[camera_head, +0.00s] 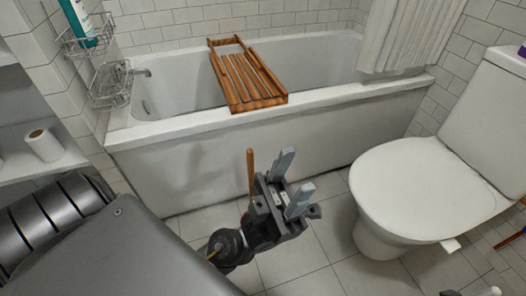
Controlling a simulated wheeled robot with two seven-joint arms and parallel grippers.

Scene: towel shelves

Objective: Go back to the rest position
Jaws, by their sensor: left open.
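My left gripper (295,175) is in the lower middle of the head view, in front of the bathtub and left of the toilet. Its two grey fingers are apart and nothing shows between them. The arm comes in from the lower left, partly hidden by my own grey body parts.
A white bathtub (215,168) runs across the back, with a wooden rack (250,80) across it. A white toilet (425,190) stands right. A wooden stick (250,172) rises behind my gripper. A toilet roll (43,145) sits on the left shelf. Tiled floor (300,262) shows below.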

